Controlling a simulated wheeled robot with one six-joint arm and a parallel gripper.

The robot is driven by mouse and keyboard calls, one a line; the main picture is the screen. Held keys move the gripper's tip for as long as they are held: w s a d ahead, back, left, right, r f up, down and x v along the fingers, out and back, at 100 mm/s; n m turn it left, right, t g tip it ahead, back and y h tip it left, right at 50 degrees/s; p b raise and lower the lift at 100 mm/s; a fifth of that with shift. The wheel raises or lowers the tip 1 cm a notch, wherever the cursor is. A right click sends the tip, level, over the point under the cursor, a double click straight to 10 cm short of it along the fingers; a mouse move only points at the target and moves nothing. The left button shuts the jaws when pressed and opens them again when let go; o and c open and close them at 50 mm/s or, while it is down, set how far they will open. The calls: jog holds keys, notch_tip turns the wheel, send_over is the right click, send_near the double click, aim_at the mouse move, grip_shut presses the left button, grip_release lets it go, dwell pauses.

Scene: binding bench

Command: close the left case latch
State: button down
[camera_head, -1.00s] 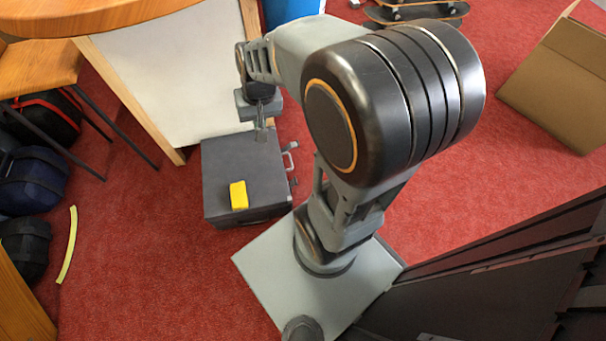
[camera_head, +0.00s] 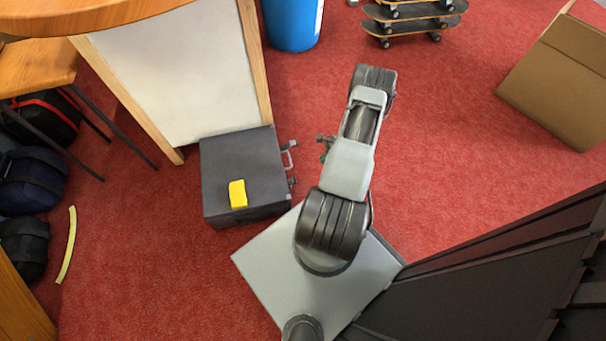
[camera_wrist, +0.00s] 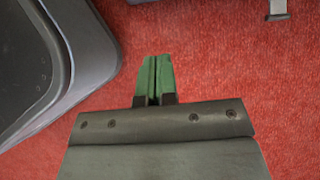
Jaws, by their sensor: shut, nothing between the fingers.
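The dark grey case (camera_head: 240,165) lies flat on the red carpet in the head view, its lid down. Small metal parts, a handle (camera_head: 288,157) and a latch (camera_head: 292,181), stick out from its right side. They are too small to tell which latch is open or shut. My gripper (camera_head: 322,148) is just right of that side, apart from the case, partly hidden by my arm. In the wrist view my gripper (camera_wrist: 154,80) has its green fingers together, empty, over bare carpet.
A yellow block (camera_head: 238,194) lies on the case lid. A white panel with wooden edges (camera_head: 175,75) stands behind the case. A blue bin (camera_head: 290,25), skateboards (camera_head: 412,14) and a cardboard box (camera_head: 560,85) are farther back. Carpet right of my arm is clear.

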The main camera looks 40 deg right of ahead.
jog(key=a+r+b+x, duration=0.1)
jog(key=b+x, duration=0.3)
jog(key=x, duration=0.9)
jog(key=shift+w+a, duration=0.25)
jog(key=shift+a, duration=0.25)
jog(key=shift+r, duration=0.1)
